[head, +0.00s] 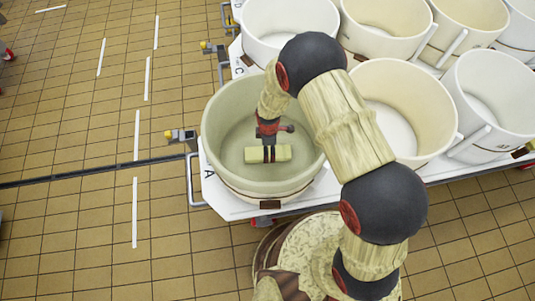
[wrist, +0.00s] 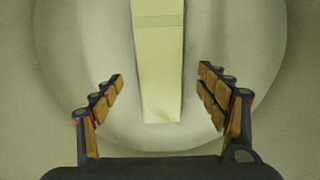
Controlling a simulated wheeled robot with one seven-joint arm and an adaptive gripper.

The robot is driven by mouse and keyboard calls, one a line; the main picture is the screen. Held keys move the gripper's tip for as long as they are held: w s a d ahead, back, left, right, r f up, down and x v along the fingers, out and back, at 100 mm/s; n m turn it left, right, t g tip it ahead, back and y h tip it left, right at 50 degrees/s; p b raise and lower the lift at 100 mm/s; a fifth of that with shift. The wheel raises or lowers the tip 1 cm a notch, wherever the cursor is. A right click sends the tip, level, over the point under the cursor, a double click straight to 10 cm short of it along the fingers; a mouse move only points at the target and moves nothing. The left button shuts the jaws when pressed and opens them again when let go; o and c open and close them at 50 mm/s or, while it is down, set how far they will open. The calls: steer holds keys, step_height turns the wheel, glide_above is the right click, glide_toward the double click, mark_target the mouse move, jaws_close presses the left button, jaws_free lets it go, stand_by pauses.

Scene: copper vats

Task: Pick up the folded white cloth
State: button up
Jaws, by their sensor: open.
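The folded white cloth (head: 283,153) looks like a pale yellowish bar lying inside a greenish-cream vat (head: 222,130). In the wrist view the cloth (wrist: 158,60) is a long flat strip running from the top edge down to the middle. My gripper (head: 268,150) reaches down into the vat, above or at the cloth. In the wrist view my gripper (wrist: 160,76) is open, with one finger on each side of the strip and a clear gap to both. Nothing is held. I cannot tell how far the fingertips are above the cloth.
The vat's curved wall surrounds my gripper. Several more vats, such as a cream one (head: 400,75) and a white one (head: 495,85), stand close by on a white platform (head: 440,172). Tiled floor (head: 70,120) with white dashes lies open at left.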

steer(key=f+b, duration=0.1)
steer(key=f, duration=0.2)
steer(key=shift+a+f, duration=0.2)
steer(key=shift+r, duration=0.1)
steer(key=c, duration=0.3)
steer(key=c, duration=1.1)
